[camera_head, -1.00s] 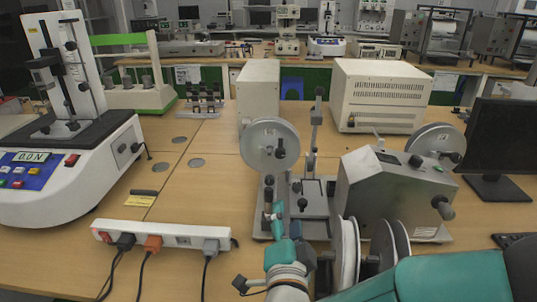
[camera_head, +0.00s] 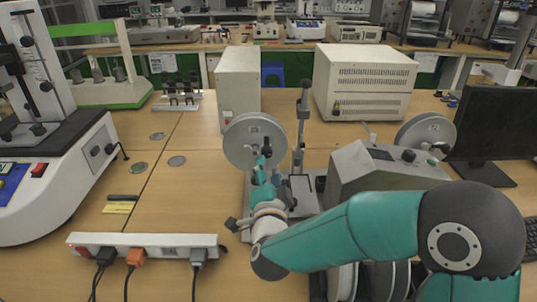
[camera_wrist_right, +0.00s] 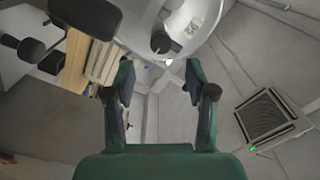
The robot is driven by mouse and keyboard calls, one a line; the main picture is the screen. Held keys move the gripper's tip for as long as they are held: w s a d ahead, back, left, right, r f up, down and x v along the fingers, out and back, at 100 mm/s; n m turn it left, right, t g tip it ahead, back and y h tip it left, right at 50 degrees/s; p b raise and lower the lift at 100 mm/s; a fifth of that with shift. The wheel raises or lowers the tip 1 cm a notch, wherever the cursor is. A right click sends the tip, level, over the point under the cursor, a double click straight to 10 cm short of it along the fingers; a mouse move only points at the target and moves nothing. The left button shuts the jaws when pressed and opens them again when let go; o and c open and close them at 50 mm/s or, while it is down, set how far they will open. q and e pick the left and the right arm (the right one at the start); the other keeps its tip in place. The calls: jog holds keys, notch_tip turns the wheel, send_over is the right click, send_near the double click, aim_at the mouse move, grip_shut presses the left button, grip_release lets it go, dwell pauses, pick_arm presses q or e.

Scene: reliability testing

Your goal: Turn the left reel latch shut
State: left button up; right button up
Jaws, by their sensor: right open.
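The left reel (camera_head: 238,146) is a pale grey disc standing upright on the winding machine. Its latch, a small dark knob (camera_head: 266,148), is at the disc's middle. My right gripper (camera_head: 261,168) is just below and in front of the knob, partly hidden by its own wrist. In the right wrist view the reel (camera_wrist_right: 192,18) is at the top and the dark latch knob (camera_wrist_right: 160,42) lies beyond my open, empty fingers (camera_wrist_right: 159,76), apart from them. My left gripper is not in view.
The grey winding machine body (camera_head: 365,178) with a right reel (camera_head: 425,130) stands right of the left reel. A white power strip (camera_head: 145,243) lies at the front left. A force tester (camera_head: 75,170) stands at the left. A monitor (camera_head: 492,130) is at the right.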

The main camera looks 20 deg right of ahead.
aim_at(267, 155)
jog(key=p+x, duration=0.1)
jog(key=x, duration=0.5)
jog(key=shift+w, duration=0.15)
